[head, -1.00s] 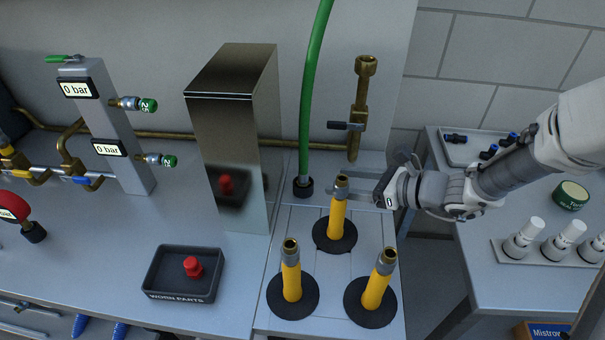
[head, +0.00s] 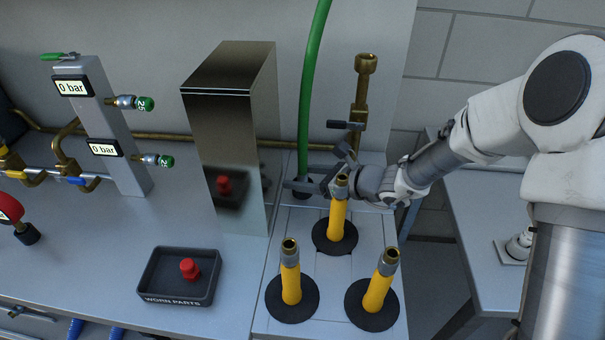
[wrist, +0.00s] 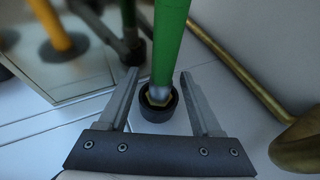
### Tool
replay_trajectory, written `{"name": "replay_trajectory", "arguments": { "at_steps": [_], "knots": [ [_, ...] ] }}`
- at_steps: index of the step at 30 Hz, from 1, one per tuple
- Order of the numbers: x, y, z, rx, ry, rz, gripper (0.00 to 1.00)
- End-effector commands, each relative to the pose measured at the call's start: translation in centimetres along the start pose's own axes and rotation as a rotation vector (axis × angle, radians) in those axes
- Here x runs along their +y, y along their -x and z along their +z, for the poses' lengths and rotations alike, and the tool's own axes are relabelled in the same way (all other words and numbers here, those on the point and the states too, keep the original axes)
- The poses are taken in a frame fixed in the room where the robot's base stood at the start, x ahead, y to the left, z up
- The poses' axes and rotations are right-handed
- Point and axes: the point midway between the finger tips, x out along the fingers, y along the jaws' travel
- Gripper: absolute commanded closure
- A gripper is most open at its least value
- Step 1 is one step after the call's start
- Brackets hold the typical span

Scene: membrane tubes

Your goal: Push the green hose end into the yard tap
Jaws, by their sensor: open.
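The green hose (head: 313,70) hangs down from the top of the head view. Its lower end, with a metal ferrule (wrist: 160,94), stands upright in a black round cup (wrist: 159,109). My gripper (head: 298,176) is open around the lower hose. In the wrist view its fingers (wrist: 159,76) lie on either side of the hose, with gaps visible on both sides. The brass yard tap (head: 361,90) with a dark lever stands upright, right of the hose. My wrist hides its lower part in the head view.
Several upright obstacles stand near: yellow posts with metal tops (head: 337,215) on black discs, and a shiny metal box (head: 228,140) left of the hose. A brass pipe (wrist: 235,65) runs along the wall. A worn-parts tray (head: 180,277) sits front left.

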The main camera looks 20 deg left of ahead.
Motion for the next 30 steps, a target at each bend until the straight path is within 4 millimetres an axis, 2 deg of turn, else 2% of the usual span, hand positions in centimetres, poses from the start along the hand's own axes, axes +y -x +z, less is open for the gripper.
{"name": "replay_trajectory", "arguments": {
  "at_steps": [4,12,15,30],
  "knots": [
    [-0.03,0.07,0.02,0.000,0.000,-0.001,0.36],
    [-0.04,0.10,0.02,0.000,0.000,-0.001,0.85],
    [-0.03,0.10,0.02,0.000,0.000,-0.001,1.00],
    [-0.05,0.21,0.32,-0.001,0.001,-0.001,1.00]
  ]
}}
